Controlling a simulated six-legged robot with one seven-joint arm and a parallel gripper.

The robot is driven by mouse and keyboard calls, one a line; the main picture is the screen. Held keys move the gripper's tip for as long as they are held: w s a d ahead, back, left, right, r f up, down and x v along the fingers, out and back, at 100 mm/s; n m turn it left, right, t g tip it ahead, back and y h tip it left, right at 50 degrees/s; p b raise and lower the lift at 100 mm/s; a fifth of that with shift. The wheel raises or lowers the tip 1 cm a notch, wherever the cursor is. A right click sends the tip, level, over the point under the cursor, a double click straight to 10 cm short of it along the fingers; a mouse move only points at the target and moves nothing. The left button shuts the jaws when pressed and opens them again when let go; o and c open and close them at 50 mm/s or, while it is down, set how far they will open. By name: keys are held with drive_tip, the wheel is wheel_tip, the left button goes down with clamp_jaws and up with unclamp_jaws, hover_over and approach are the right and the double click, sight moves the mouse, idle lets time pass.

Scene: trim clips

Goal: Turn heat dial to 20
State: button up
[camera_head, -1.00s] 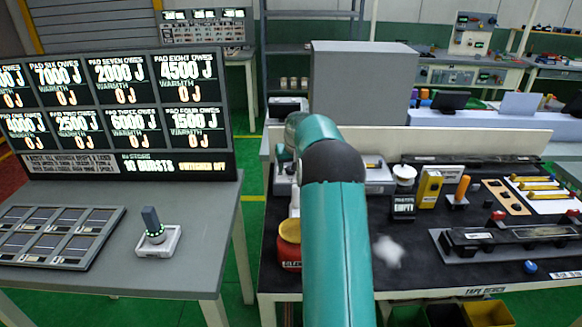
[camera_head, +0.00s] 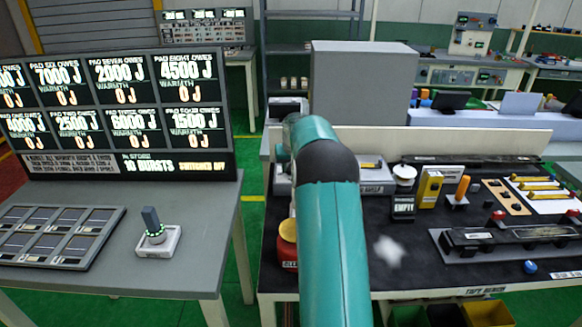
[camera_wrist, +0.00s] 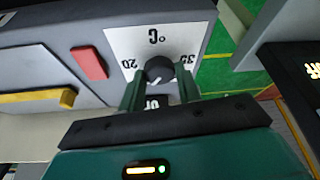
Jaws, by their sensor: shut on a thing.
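The heat dial (camera_wrist: 160,69) is a dark round knob on a white °C plate (camera_wrist: 118,42) in the wrist view. The plate reads 20 on the left and 35 on the right. A pale pointer line on the knob faces the picture's lower left, below the 20 mark. My gripper (camera_wrist: 159,88) has one green finger on each side of the knob and is shut on it. A dark label below the knob is partly covered by the fingers. In the head view my arm hides the dial and the fingertips.
A red block (camera_wrist: 89,63) and a yellow bar (camera_wrist: 38,98) sit left of the dial plate. In the head view, a grey box (camera_head: 362,85) stands behind the arm. A dark bench top with a yellow block (camera_head: 429,188) and an orange-handled tool (camera_head: 462,188) lies to the right.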

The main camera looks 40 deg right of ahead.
drive_tip(key=m+h, duration=0.1)
drive_tip(key=m, duration=0.1)
drive_tip(key=m+g, duration=0.1)
drive_tip(key=m, duration=0.2)
drive_tip(key=shift+w+a+m+g+h, duration=0.2)
drive_tip(key=shift+m+g+h, duration=0.1)
drive_tip(key=shift+h, duration=0.1)
drive_tip(key=m+g, duration=0.1)
drive_tip(key=m, duration=0.1)
drive_tip(key=m+g, duration=0.1)
drive_tip(key=m, duration=0.2)
drive_tip(key=shift+m+h, duration=0.3)
drive_tip(key=o, duration=1)
drive_tip(key=shift+c, duration=0.2)
drive_tip(key=v, duration=1.4)
drive_tip(key=shift+w+d, duration=0.1)
drive_tip(key=shift+d, duration=0.05)
